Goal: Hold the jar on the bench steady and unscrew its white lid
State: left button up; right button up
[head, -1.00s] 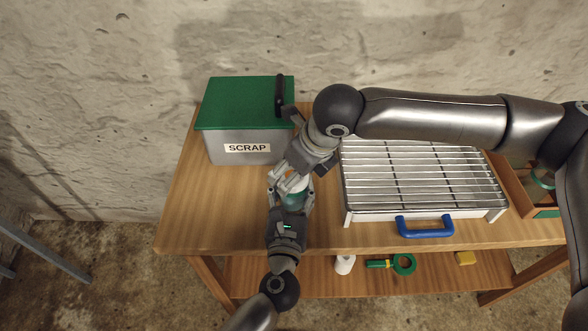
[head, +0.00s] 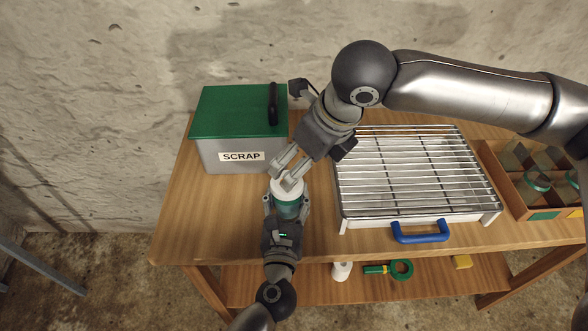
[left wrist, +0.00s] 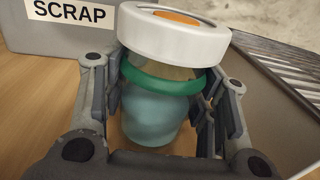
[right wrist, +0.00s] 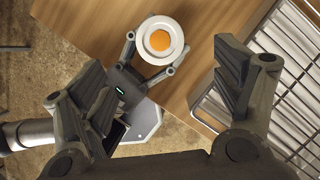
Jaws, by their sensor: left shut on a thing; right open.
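The jar (left wrist: 155,112) stands upright on the bench, with bluish contents and a green band below its lid. Its white lid (left wrist: 172,38) has an orange disc in the centre and sits on the jar. In the left wrist view the lid looks slightly tilted with the camera angle. My left gripper (head: 287,203) is shut on the jar's body from the front, below the lid. My right gripper (right wrist: 170,85) is open and empty. In the right wrist view the lid (right wrist: 159,40) lies beyond its fingertips, apart from them.
A grey scrap bin (head: 205,155) with a green lid stands behind left. A wire rack (head: 420,180) with a blue handle is close on the right. A wooden divided crate (head: 510,185) holding glass jars is at far right. Bare bench lies left of the jar.

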jog(key=shift+v, duration=1.4)
jog(key=w+a+m+g+h, duration=0.2)
jog(key=m, duration=1.2)
jog(key=w+a+m+g+h, duration=0.1)
jog(key=a+m, duration=0.1)
jog(key=m, duration=1.3)
jog(key=f, duration=1.1)
jog(key=shift+w+d+f, duration=0.15)
jog(key=shift+w+d, duration=0.05)
jog(key=shift+w, duration=0.05)
